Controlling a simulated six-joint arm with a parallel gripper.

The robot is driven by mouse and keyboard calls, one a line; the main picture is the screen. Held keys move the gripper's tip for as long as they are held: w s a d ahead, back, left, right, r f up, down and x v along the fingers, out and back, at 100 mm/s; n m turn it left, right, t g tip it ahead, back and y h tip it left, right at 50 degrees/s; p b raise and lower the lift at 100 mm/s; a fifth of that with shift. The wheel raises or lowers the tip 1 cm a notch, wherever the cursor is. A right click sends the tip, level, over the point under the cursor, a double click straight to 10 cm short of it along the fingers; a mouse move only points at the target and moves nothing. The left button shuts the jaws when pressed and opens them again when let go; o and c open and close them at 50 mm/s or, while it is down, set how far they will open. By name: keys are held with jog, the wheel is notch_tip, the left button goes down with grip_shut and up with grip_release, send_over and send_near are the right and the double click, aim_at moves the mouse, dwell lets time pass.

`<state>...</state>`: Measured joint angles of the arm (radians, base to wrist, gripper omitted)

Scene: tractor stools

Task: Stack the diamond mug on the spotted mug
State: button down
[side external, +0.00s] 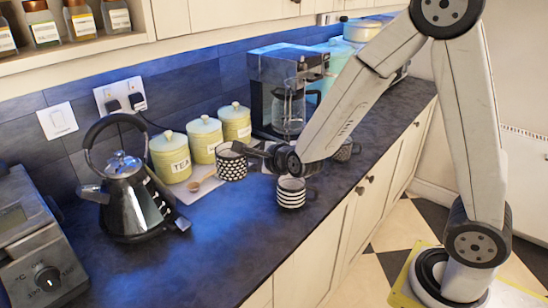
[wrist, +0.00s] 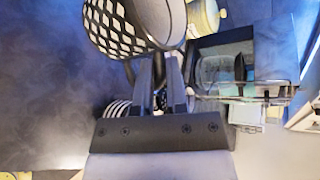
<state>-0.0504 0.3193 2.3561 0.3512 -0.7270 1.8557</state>
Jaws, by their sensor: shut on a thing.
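The diamond mug (side external: 232,163), black with white diamonds, is in my gripper (side external: 246,151), in front of the green canisters. In the wrist view the mug (wrist: 125,22) fills the top, mouth to the right, with the gripper (wrist: 160,62) shut on its handle side. A black-and-white striped mug (side external: 291,193) stands on the counter below my wrist, to the right of the held mug; part of it shows in the wrist view (wrist: 116,108). Another mug (side external: 345,149) is partly hidden behind my arm; its pattern is unclear. I cannot identify the spotted mug with certainty.
Several green canisters (side external: 170,157) line the wall, with a wooden spoon (side external: 202,181) before them. A kettle (side external: 135,195) stands left and a coffee machine (side external: 282,85) behind my arm. The counter (side external: 225,235) is clear at the front, ending at its right edge.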

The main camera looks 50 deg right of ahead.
jog(key=shift+s+d+r+n+y, duration=0.6)
jog(key=shift+d+r+n+y, duration=1.9)
jog(key=shift+d, duration=3.5)
jog(key=s+d+f+m+h, duration=0.1)
jog(key=s+d+f+m, duration=0.15)
jog(key=s+d, duration=0.35)
jog(key=s+d+f+m+h, duration=0.1)
jog(key=s+d+f+h, duration=0.15)
jog(key=d, duration=0.65)
jog(key=w+a+r+m+h, duration=0.1)
jog(key=w+r+m+h, duration=0.1)
jog(key=w+r, duration=0.3)
jog(key=shift+w+r+m+h, duration=0.15)
jog(key=shift+w+m+h, duration=0.3)
jog(key=shift+w, duration=0.95)
jog(key=shift+f, duration=2.25)
jog(key=shift+f, duration=0.1)
